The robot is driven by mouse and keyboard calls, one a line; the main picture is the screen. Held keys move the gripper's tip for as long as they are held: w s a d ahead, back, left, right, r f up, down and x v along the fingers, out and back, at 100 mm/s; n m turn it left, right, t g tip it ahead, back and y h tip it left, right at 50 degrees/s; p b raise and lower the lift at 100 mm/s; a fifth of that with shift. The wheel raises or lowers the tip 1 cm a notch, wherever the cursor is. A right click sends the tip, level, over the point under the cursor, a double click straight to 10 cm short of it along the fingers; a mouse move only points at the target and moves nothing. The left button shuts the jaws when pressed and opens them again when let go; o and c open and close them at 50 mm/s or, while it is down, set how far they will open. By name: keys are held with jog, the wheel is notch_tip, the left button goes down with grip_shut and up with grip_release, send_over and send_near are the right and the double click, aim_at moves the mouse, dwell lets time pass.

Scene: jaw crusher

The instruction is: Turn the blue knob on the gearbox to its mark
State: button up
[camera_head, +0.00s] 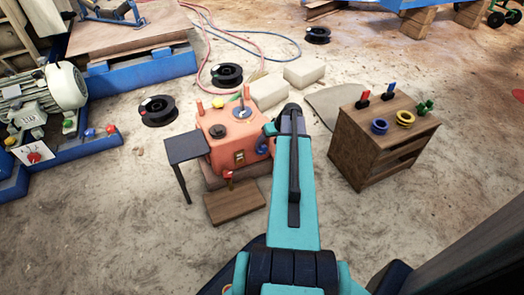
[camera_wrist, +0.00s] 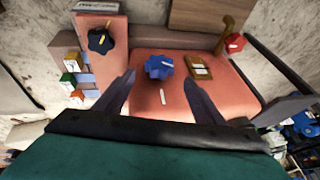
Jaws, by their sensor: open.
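The gearbox (camera_head: 222,154) is an orange-red box in the middle of the head view, and its face (camera_wrist: 215,98) fills the middle of the wrist view. The blue knob (camera_wrist: 158,67) is lobed and sits on this face; it also shows at the box's right side in the head view (camera_head: 262,147). A short white mark (camera_wrist: 163,97) is on the face just below the knob in the wrist view. My gripper (camera_wrist: 160,78) is open, with one finger on each side of the knob and visible gaps between. Whether the knob's pointer meets the mark is unclear.
A black knob (camera_wrist: 101,41) with a yellow line, a brass-coloured plate (camera_wrist: 200,67) and a red knob (camera_wrist: 235,42) are near the blue knob. A small dark table (camera_head: 186,148) stands left of the gearbox. A wooden cabinet (camera_head: 362,150) stands to the right.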

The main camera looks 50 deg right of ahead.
aim_at(263, 147)
jog(key=shift+b+x, duration=0.95)
jog(key=shift+x, duration=2.5)
jog(key=c, duration=1)
jog(key=shift+s+a, duration=0.1)
jog(key=shift+a, duration=0.15)
jog(key=shift+c, duration=0.3)
jog(key=shift+d, duration=0.1)
